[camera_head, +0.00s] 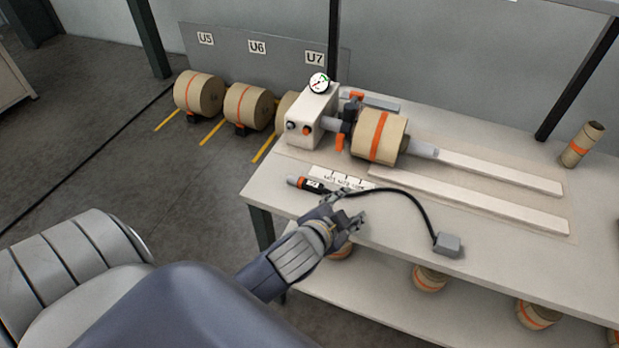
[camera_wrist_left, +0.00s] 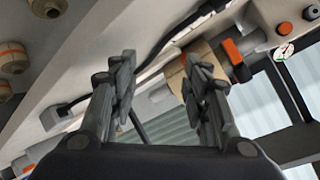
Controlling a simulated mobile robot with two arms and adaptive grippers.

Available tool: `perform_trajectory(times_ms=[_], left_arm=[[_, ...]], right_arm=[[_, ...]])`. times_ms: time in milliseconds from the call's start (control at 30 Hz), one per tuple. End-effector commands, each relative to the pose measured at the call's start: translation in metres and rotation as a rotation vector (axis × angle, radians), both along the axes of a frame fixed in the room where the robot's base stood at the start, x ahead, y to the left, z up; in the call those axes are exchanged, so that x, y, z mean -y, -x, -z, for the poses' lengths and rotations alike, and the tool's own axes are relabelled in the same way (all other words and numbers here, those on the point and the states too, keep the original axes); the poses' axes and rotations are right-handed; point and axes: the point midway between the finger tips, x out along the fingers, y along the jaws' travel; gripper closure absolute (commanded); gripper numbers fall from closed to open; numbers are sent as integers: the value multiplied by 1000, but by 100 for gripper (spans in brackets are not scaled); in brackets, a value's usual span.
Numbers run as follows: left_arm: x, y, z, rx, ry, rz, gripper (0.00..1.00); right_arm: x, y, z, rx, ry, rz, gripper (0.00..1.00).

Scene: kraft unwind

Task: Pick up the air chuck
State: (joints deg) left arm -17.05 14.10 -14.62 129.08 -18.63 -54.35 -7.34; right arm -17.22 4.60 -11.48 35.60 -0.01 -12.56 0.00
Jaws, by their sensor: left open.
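The air chuck (camera_head: 308,184), a short black tool with an orange band and grey tip, lies near the table's front left edge in the head view. A black hose (camera_head: 408,200) runs from it to a grey box (camera_head: 447,244). My left gripper (camera_head: 350,207) is open and empty near the front edge, just right of the chuck, close to the hose. In the left wrist view the open fingers (camera_wrist_left: 158,78) show nothing between them in their grip. The hose (camera_wrist_left: 165,42) passes beyond them; I cannot make out the chuck there. My right gripper is not in view.
A kraft roll (camera_head: 380,136) sits on a shaft beside a white unit with a gauge (camera_head: 319,83). A white label strip (camera_head: 340,180) lies behind the chuck. Two pale rails (camera_head: 490,172) run right. Rolls (camera_head: 430,278) lie on the shelf below. The front right tabletop is clear.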

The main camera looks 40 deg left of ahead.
Motion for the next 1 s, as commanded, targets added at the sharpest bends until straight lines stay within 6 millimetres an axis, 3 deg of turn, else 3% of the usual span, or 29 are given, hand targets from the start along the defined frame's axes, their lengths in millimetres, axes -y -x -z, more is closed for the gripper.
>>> perform_trajectory(times_ms=[167, 333, 433, 567, 667, 800, 900, 1000], left_arm=[[16, -46, -58, 244, -154, 126, 57], [62, -85, -147, 615, -431, 347, 57], [104, -89, -195, 856, -643, 518, 57], [160, -75, -226, 1133, -934, 765, 57], [195, -58, -223, 1309, -1165, 978, 57], [217, -38, -185, 1481, -1492, 1321, 57], [205, -33, -144, 1530, -1710, 1607, 57], [168, -37, -102, 1499, -1900, 1931, 57]], right_arm=[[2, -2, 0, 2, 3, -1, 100], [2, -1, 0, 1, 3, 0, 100], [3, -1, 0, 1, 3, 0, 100], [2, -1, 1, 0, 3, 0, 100], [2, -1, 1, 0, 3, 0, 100], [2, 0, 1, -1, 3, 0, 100], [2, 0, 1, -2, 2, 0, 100], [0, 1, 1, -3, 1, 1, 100]])
